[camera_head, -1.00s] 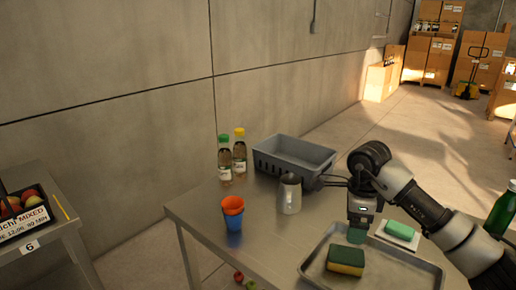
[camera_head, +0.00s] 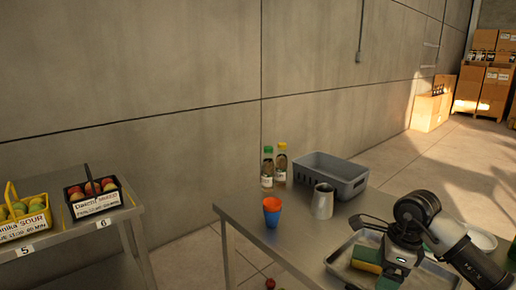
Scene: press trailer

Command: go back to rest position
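My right gripper (camera_head: 390,280) comes in from the right and points down over the metal tray (camera_head: 345,250) on the steel table. A patch of green shows just below it; I cannot tell whether that is a held thing or part of the fingers. The green-and-yellow sponge (camera_head: 366,257) lies in the tray, partly hidden by the gripper. My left gripper is not in view.
The table (camera_head: 243,212) holds stacked orange and blue cups (camera_head: 272,212), a metal pitcher (camera_head: 323,201), a grey crate (camera_head: 345,186) and two bottles (camera_head: 267,170). Fruit baskets (camera_head: 95,205) stand on a side table at left.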

